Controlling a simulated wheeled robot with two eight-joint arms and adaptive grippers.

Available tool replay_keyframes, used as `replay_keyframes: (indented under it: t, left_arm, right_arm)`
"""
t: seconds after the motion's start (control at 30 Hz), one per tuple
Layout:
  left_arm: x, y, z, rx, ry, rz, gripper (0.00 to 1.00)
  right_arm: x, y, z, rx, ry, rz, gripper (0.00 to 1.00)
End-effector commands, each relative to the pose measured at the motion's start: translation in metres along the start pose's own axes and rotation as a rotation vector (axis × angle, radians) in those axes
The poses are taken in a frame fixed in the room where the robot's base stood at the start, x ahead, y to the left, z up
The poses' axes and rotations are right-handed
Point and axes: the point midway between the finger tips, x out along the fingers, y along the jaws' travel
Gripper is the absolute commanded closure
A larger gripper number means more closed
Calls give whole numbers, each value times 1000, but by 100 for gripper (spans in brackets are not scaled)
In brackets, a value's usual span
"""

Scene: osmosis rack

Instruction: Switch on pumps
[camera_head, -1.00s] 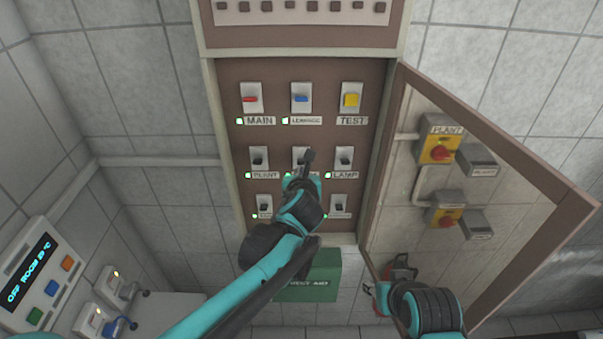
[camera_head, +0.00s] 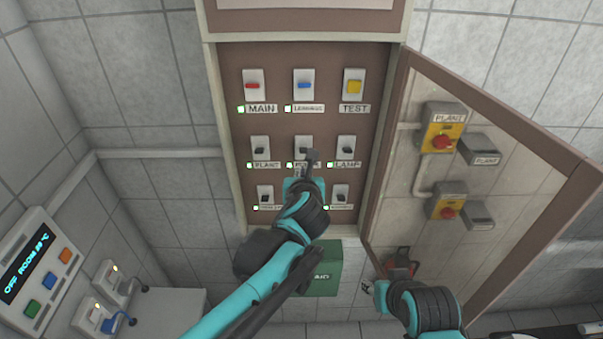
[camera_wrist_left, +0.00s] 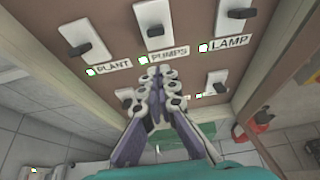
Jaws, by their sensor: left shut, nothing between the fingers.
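The pumps switch (camera_head: 303,144) is a black toggle on a white plate in the middle of the panel's second row. It also shows in the left wrist view (camera_wrist_left: 154,15), above a PUMPS label (camera_wrist_left: 165,56) with a lit green light. My left gripper (camera_head: 311,156) is shut and empty, just below this switch in the head view. In the left wrist view its fingertips (camera_wrist_left: 157,73) are together just below the PUMPS label; I cannot tell whether they touch the panel. My right gripper (camera_head: 383,279) is low, near the open door's bottom corner; its finger state is unclear.
PLANT (camera_head: 261,148) and LAMP (camera_head: 346,148) switches flank the pumps switch. MAIN, leakage and TEST switches are above, two more toggles below. The panel door (camera_head: 500,130) stands open on the right. A green first aid box (camera_head: 325,270) is below.

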Motion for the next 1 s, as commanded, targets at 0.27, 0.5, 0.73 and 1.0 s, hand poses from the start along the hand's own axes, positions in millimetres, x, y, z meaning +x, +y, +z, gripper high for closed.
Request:
replay_keyframes:
  t: [0.27,0.5,0.73,1.0]
  left_arm:
    - [-47,0,18,0,1,0,100]
    - [-58,0,22,-1,1,1,100]
    - [-58,0,22,-1,1,1,100]
    - [-55,8,10,-54,12,10,100]
  right_arm:
    - [0,0,0,0,0,0,60]
    - [0,0,0,0,0,0,60]
    - [0,0,0,0,0,0,60]
    - [7,0,5,0,0,0,60]
